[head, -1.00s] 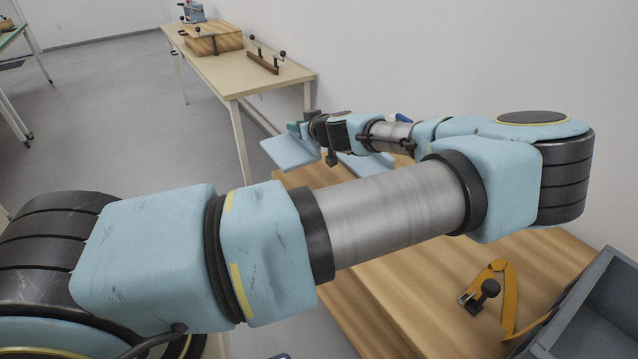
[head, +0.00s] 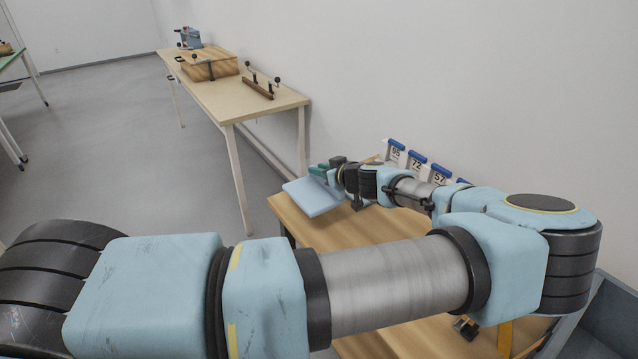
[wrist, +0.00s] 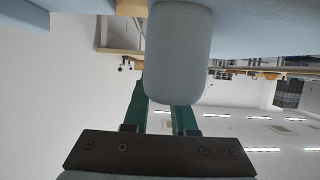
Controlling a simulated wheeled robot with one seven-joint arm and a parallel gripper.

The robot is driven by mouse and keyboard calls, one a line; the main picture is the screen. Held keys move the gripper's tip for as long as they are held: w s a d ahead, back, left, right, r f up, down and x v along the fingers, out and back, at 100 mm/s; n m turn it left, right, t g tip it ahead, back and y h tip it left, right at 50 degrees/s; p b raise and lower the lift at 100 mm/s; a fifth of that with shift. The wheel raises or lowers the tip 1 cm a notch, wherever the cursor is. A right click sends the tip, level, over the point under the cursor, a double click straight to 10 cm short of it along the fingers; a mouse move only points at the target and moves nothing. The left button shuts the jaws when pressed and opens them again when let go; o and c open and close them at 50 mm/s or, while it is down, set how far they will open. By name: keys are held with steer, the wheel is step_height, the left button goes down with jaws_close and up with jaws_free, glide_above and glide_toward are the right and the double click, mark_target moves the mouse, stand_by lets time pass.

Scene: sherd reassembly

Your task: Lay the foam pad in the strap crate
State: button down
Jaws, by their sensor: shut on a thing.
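The light blue foam pad (head: 312,196) hangs tilted from my gripper (head: 322,170), near the far left corner of the wooden worktop in the head view. In the wrist view, the green fingers of my gripper (wrist: 160,116) are shut on a rounded grey-blue part of the pad (wrist: 180,55). A wooden box with a dark strap-like fitting (head: 210,66) stands on the far table, well apart from the pad. A grey-blue open bin (head: 612,318) shows at the lower right. I cannot tell for sure which is the strap crate.
The far pale table (head: 240,98) also carries a bar with black knobs (head: 262,85) and a blue device (head: 190,38). Several blue-topped number markers (head: 417,162) stand at the back of the wooden worktop (head: 320,229).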

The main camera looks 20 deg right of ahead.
mark_target(320, 182)
step_height(320, 182, down, 4)
steer(key=shift+f, duration=0.2)
steer(key=c, duration=0.7)
jaws_free()
steer(key=shift+p, duration=0.7)
